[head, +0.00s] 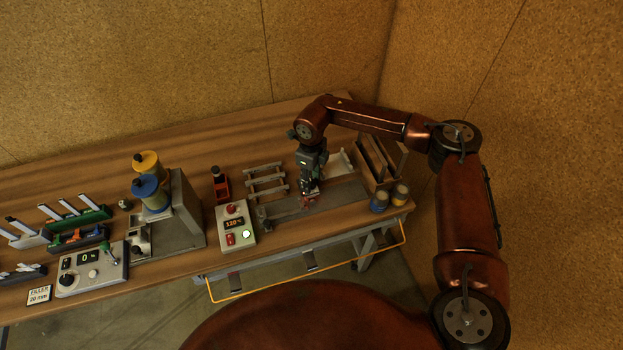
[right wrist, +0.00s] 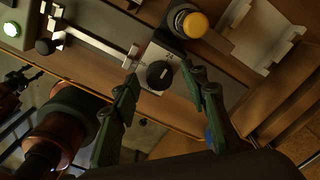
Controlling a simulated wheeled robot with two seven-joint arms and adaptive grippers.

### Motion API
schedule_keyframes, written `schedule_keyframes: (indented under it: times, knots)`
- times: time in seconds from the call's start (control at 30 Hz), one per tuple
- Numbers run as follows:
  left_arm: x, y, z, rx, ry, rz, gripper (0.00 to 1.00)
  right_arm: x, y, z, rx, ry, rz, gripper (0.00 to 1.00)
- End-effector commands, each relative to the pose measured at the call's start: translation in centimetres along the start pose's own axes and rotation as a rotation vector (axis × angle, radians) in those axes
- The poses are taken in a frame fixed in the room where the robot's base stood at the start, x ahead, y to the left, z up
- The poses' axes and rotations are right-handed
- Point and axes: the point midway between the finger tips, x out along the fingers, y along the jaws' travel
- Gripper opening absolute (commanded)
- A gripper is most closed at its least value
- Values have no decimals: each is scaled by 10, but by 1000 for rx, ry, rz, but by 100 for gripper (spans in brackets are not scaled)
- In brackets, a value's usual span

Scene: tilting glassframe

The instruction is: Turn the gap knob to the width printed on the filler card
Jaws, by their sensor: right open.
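The filler card (head: 39,295) is a small white card at the table's front left in the head view; it reads "FILLER 20 mm". A round black knob (right wrist: 159,75) sits on a light plate with a "24" printed near its edge in the right wrist view; it looks like the gap knob. Its exact setting is too small to read. My right gripper (right wrist: 163,80) is open, its two green-grey fingers on either side of the knob in the picture, and no contact is clear. In the head view my right gripper (head: 308,193) points down and hides the knob. My left gripper is out of view.
A yellow button (right wrist: 193,23) is close beside the knob plate. A wooden rack (head: 378,160) and small pots (head: 390,198) stand right. Another control box (head: 92,268) sits at the left.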

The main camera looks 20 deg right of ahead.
Motion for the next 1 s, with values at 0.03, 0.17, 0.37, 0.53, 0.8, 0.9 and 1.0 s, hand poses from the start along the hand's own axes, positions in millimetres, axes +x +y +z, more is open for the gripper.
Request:
schedule_keyframes:
  times: [0.03, 0.17, 0.37, 0.53, 0.8, 0.9, 1.0]
  knots:
    - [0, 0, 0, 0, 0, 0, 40, 0, 0, 0, 0, 0, 0, 40]
    - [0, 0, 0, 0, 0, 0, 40, 0, 0, 0, 0, 0, 1, 31]
    - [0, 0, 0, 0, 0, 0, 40, 0, 0, 0, 0, 0, 1, 17]
    - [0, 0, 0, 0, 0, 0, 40, 0, 0, 0, 0, -1, 0, 5]
    - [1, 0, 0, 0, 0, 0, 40, 0, 0, 0, -8, -1, 0, 0]
    - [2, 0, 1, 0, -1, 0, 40, 0, 0, 0, -30, -1, 0, 0]
    - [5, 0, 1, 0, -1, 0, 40, 0, 0, 0, -69, -1, 0, 0]
